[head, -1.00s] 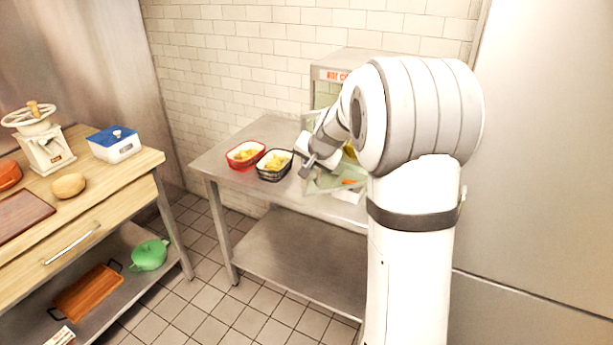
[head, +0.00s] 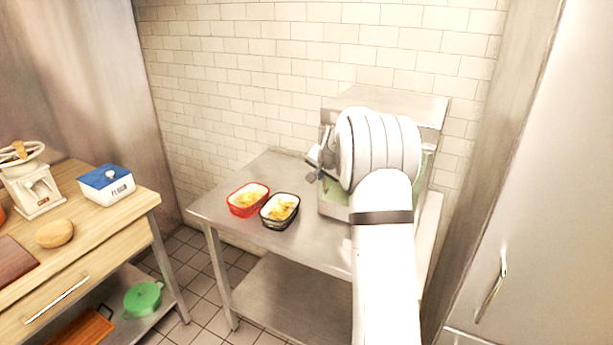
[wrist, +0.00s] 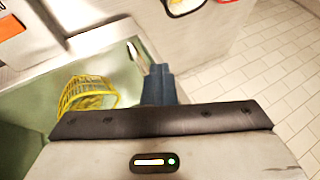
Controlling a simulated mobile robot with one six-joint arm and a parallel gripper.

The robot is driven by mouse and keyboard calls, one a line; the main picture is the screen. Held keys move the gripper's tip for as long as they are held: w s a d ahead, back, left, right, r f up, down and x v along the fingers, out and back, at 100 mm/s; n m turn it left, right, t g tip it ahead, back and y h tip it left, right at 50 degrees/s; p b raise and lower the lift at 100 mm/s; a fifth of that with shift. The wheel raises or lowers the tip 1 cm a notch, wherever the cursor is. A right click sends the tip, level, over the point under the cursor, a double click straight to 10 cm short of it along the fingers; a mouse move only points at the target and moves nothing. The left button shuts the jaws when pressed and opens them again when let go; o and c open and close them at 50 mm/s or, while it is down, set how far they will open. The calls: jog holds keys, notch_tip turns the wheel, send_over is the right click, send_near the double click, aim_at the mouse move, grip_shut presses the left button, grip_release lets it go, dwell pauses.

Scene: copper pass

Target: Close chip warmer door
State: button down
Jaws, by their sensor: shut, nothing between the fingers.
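The chip warmer (head: 390,100) is a steel box with greenish glass, standing on the steel table, largely hidden behind my arm. Greenish glass (head: 335,195) shows low at its front, below my gripper. How far its door is open I cannot tell. In the wrist view, a pale metal frame edge (wrist: 100,37) borders a greenish area (wrist: 125,75) with a yellow wire basket (wrist: 88,92). My gripper (head: 313,165) is shut and empty at the left front of the warmer. Its dark fingers (wrist: 160,75) are close beside the frame; contact is unclear.
A red dish (head: 248,199) and a black dish (head: 280,210) of food stand left of the warmer on the steel table (head: 225,205). A wooden-topped counter (head: 110,215) stands at left. A tall pale cabinet (head: 540,200) is at right. Tiled floor lies between.

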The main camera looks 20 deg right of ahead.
jog(key=shift+w+d+r, duration=0.2)
jog(key=shift+w, duration=0.05)
jog(key=shift+w+a, duration=0.1)
jog(key=shift+a, duration=0.1)
jog(key=s+a+r+p, duration=0.2)
jog(key=a+r+p, duration=0.3)
jog(key=r, duration=0.2)
jog(key=s+a+r+n+g+b, duration=0.1)
jog(key=s+a+r+n+b, duration=0.2)
jog(key=s+a, duration=0.55)
jog(key=s+a+f+n+g+b, duration=0.1)
jog(key=s+n, duration=0.1)
jog(key=s, duration=1)
jog(key=s+a+f+n+g+b, duration=0.1)
jog(key=s+a+f+n, duration=0.1)
jog(key=s, duration=1)
jog(key=s+a+f+n+g+b, duration=0.1)
jog(key=s+a+f+n, duration=0.1)
jog(key=s, duration=1)
jog(key=shift+a+f+n+y, duration=0.2)
jog(key=shift+n+y, duration=0.1)
jog(key=shift+n, duration=0.2)
